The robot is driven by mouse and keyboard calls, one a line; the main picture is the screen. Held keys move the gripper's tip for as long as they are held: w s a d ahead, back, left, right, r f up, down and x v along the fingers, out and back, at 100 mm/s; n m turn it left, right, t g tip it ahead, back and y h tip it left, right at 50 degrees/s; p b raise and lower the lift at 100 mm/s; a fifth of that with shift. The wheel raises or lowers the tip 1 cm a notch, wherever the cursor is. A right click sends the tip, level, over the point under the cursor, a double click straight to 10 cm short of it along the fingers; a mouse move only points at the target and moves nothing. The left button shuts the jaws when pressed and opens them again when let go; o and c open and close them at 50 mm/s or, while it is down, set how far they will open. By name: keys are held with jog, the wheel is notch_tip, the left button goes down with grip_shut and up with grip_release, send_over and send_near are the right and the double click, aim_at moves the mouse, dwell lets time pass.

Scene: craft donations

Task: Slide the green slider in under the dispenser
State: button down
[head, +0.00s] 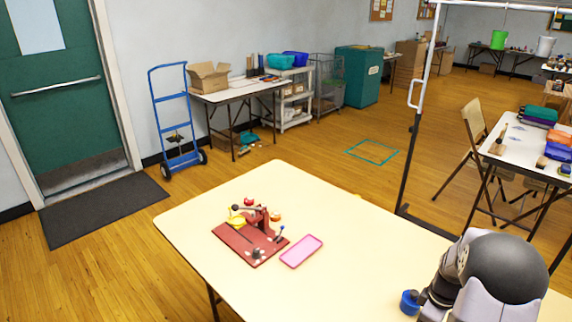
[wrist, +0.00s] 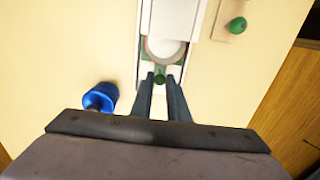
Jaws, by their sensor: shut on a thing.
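The green slider (wrist: 149,70) shows in the wrist view as a narrow green piece between pale side rails, with a small green knob (wrist: 159,80) at its near end. My gripper (wrist: 160,78) is shut on that knob. A pale round piece (wrist: 164,50) lies at the slider's far part. The white dispenser (wrist: 172,14) stands just beyond, at the top edge, and is cut off by the frame. How far the slider reaches under it I cannot tell. In the head view my arm hides the slider and dispenser.
A blue round object (wrist: 100,97) stands left of my fingers. A green knob on a pale block (wrist: 237,25) lies at the right. On the cream table (head: 330,220) are a dark red board (head: 235,243) and a pink tray (head: 301,252). The table's middle is clear.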

jog(key=shift+s+d, duration=1.4)
jog(key=shift+d, duration=0.1)
jog(key=c, duration=1.8)
grip_release()
jog(key=shift+s, duration=0.1)
jog(key=shift+r+p, duration=0.1)
jog(key=shift+p, duration=0.25)
notch_tip(320, 180, up, 7)
jog(key=p, duration=0.6)
jog(key=shift+r, duration=0.2)
